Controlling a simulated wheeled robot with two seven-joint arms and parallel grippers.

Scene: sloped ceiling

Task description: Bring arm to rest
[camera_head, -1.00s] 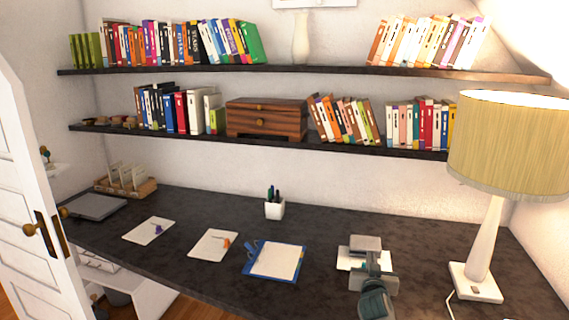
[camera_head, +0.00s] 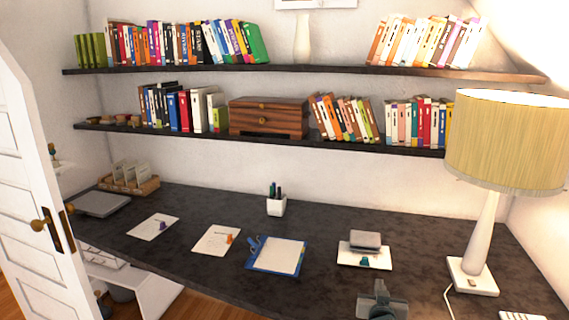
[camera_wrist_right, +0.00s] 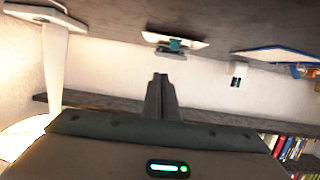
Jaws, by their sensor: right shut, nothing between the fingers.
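My right gripper (camera_head: 380,296) is at the bottom of the head view, over the front part of the dark desk (camera_head: 330,228). In the right wrist view its fingers (camera_wrist_right: 160,92) are together, with nothing between them. The gripper is apart from a grey block with a small teal part (camera_head: 365,243), which rests on a white sheet (camera_head: 352,261) farther back. That sheet also shows in the wrist view (camera_wrist_right: 190,42), which looks upside down. My left gripper is not in view.
A lamp (camera_head: 487,235) stands on the right. A blue clipboard (camera_head: 256,265), white sheets (camera_head: 153,230) with small pins, and a pen cup (camera_head: 276,207) are on the desk. Book shelves (camera_head: 300,142) run along the wall. A white door (camera_head: 30,200) is at left.

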